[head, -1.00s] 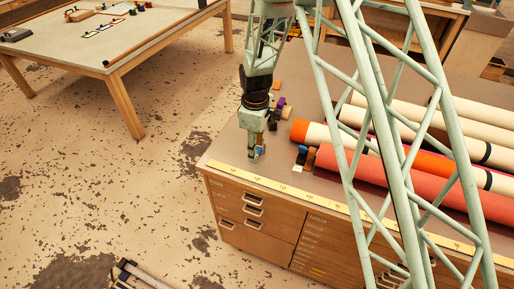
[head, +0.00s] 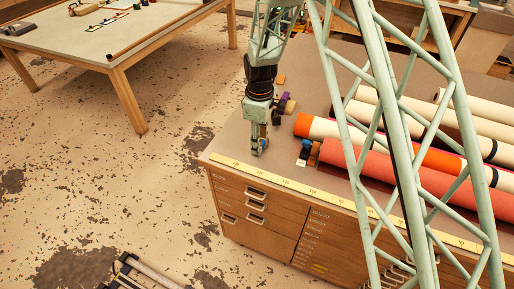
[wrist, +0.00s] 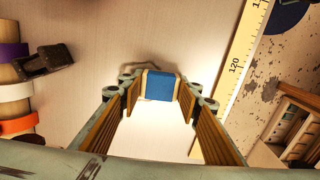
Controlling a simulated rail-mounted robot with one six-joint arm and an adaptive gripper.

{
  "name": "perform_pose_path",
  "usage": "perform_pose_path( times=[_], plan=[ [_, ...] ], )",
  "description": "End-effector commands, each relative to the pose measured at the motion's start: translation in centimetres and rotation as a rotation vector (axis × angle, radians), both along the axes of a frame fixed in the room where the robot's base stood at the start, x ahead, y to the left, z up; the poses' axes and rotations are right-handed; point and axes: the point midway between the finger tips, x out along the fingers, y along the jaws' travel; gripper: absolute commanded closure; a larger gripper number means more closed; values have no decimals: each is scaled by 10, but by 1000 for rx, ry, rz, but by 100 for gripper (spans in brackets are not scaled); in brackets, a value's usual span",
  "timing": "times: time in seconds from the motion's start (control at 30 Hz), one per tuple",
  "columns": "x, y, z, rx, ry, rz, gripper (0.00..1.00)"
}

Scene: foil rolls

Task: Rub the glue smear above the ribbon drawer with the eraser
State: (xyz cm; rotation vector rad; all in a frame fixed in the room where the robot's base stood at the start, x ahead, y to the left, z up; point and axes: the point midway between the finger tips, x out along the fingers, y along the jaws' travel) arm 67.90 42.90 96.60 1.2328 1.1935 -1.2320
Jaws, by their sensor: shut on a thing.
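My gripper (head: 259,146) is low over the near left corner of the cabinet top (head: 232,140). In the wrist view my gripper (wrist: 159,92) is shut on the eraser (wrist: 160,86), a blue block with cream sides. A thin grey-brown smear (wrist: 142,65) shows on the top just beyond the eraser and is partly hidden by it and the fingers. I cannot tell whether the eraser touches the surface. The cabinet front has several drawers (head: 257,207); their labels are too small to read.
A yellow ruler strip (head: 290,184) runs along the cabinet's front edge, right of my gripper in the wrist view. Large orange and cream rolls (head: 390,140) lie to the right. A dark clamp-like piece (wrist: 43,60) and a banded roll (wrist: 14,92) lie left in the wrist view.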

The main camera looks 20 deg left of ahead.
Motion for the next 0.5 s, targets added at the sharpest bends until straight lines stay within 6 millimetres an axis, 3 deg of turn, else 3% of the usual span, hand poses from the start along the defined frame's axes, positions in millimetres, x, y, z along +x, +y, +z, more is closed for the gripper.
perform_pose_path(
  times=[0.5],
  plan=[
    [47, -6, -7, -2, 2, -2, 78]
  ],
)
